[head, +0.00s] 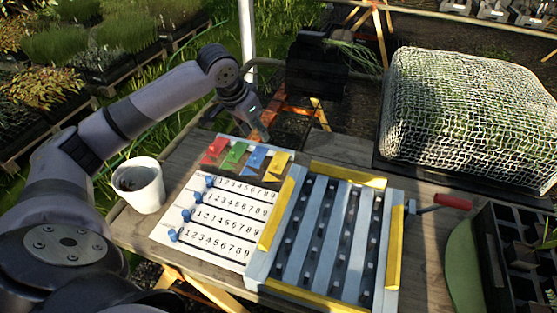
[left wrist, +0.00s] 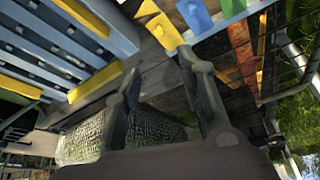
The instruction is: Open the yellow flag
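The yellow flag (head: 279,163) is the rightmost of a row of coloured flags along the far edge of the white number board (head: 176,228). In the left wrist view the yellow flag (left wrist: 166,32) shows at the top, just beyond the fingertips, beside the blue flag (left wrist: 195,15). My left gripper (head: 259,130) hangs above and behind the flag row in the head view. In the left wrist view my left gripper (left wrist: 161,62) has its fingers apart with nothing between them. I see no contact with the yellow flag. My right gripper is out of view.
A red flag (head: 214,151) and a green flag (head: 234,154) stand left of the blue one. A blue-grey slatted tray with yellow edge strips (head: 277,214) adjoins the board. A white cup (head: 140,186) stands left; a netted mound (head: 468,115) is at the right.

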